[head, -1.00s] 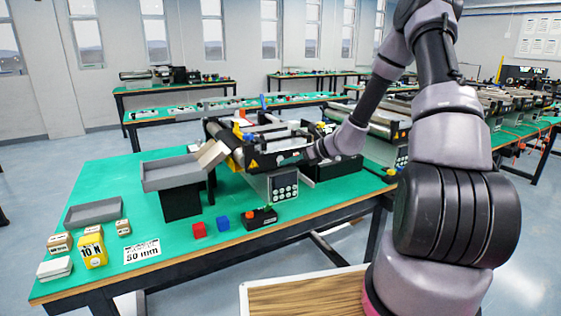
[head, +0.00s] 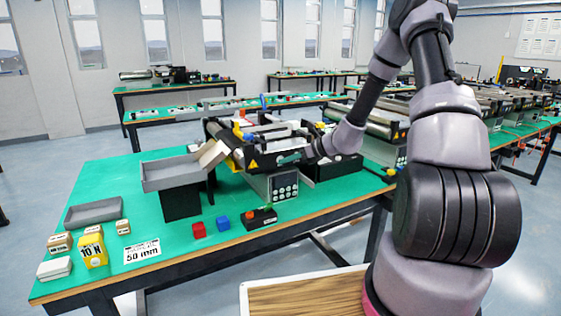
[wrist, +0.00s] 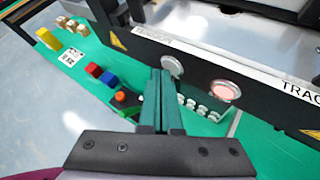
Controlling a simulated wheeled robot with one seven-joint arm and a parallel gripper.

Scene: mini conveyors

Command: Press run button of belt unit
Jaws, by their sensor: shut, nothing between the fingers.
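The belt unit (head: 238,158) stands on the green bench, with a dark side wall and yellow warning labels. A grey control box (head: 283,186) with several small round buttons is at its front. In the wrist view, a pale round button (wrist: 172,65) and a pinkish lit-looking round button (wrist: 224,90) sit on the dark side wall (wrist: 265,95). My gripper (wrist: 160,74) is shut and empty, its teal fingers just below and left of the pale button. Contact cannot be told. In the head view my gripper (head: 290,157) is at the unit's front side. Which button is run is unreadable.
A grey chute tray (head: 170,174) stands left of the unit. A red block (head: 199,230), a blue block (head: 223,223) and a black box with an orange button (head: 260,218) lie in front. Weights and a flat tray (head: 93,211) are at the left.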

